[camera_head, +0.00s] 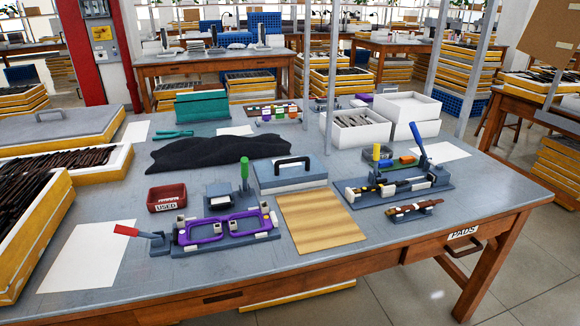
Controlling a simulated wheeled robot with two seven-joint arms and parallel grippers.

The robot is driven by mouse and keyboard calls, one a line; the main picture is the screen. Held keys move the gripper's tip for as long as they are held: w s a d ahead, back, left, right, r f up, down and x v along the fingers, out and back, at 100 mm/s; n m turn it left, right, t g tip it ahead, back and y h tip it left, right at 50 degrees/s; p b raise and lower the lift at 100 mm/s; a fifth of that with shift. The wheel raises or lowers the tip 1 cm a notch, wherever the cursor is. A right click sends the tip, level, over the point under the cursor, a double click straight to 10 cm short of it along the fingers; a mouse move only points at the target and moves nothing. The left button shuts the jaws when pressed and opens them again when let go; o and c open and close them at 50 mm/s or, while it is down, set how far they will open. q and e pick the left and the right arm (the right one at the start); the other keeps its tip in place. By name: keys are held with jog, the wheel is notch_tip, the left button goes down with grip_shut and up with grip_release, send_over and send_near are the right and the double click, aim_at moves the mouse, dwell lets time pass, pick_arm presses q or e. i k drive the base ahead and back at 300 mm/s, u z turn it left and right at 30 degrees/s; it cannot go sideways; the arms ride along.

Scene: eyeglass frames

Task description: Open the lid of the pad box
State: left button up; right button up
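A grey-blue box (290,184) with a flat lid and a black arched handle (292,162) stands near the middle of the workbench. It carries no label that I can read, so I cannot be sure it is the pad box. Its lid looks shut and lies flat on the box. Its inside is hidden. A white label reading "PADS" (462,233) is on the front edge of the bench at the right, above a drawer-like handle. Neither of my grippers shows in the head view.
A purple eyeglass frame (206,231) sits in a fixture in front of the box. A wooden board (320,222) lies close to its front right. A red "USED" tray (166,198) is to the left, a black cloth (210,153) behind. Another fixture (395,186) stands right.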

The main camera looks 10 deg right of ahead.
aim_at(281, 172)
jog(key=z, duration=1.15)
jog(key=i, duration=0.4)
jog(key=u, duration=1)
